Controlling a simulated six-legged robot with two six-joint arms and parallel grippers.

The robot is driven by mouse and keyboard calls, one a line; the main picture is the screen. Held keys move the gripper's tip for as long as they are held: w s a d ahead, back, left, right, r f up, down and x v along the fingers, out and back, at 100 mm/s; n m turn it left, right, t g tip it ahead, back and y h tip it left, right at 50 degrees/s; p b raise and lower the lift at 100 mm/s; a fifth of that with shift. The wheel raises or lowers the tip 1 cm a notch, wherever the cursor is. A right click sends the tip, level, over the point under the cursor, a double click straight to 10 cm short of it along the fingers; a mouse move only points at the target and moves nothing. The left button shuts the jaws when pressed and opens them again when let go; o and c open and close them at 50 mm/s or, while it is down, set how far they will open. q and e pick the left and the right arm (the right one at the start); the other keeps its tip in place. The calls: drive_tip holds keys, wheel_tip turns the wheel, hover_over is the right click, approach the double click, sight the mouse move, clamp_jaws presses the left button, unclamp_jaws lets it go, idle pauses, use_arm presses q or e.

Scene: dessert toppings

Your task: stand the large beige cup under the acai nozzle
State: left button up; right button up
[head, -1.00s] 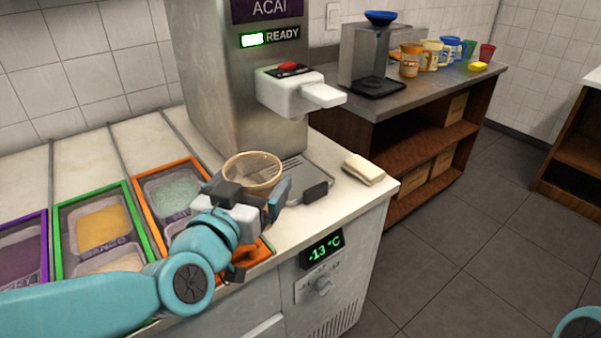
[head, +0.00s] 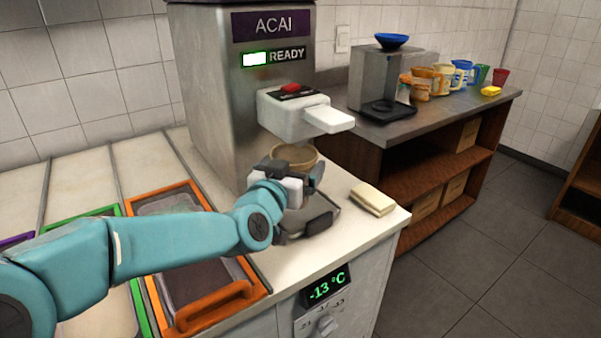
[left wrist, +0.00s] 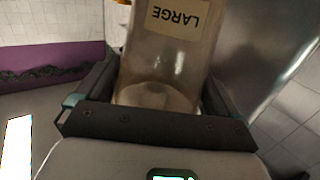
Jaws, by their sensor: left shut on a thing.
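The large beige cup (head: 303,157) is in my left gripper (head: 296,180), upright in the head view and partly hidden by the fingers. In the left wrist view the cup (left wrist: 160,65) is see-through, has a LARGE label and sits between both fingers. The acai machine (head: 215,90) stands behind it with a READY sign. Its white nozzle head (head: 290,118) is above the cup, which is over or just in front of the drip tray (head: 326,211); I cannot tell whether the cup touches it. My right gripper is not in view.
An orange-framed topping bin (head: 205,318) lies left of the machine, under my left arm. A folded cloth (head: 373,198) lies on the counter to the right. A side counter (head: 430,118) behind holds a grey machine (head: 365,80) and several coloured cups.

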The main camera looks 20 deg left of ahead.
sight(301, 160)
use_arm(q)
drive_tip(key=w, duration=0.3)
drive_tip(key=shift+w+f, duration=0.25)
drive_tip(key=shift+f, duration=0.1)
wheel_tip(301, 160, down, 3)
drive_tip(key=shift+w+d+f+b, duration=0.1)
drive_tip(key=shift+b, duration=0.45)
drive_tip(key=o, duration=0.7)
drive_tip(key=shift+o, duration=0.2)
drive_tip(key=shift+r, duration=0.2)
drive_tip(key=s, duration=0.7)
drive_tip(key=shift+s+a+r, duration=0.15)
drive_tip(key=shift+s+a, duration=0.05)
drive_tip(key=shift+s, duration=0.15)
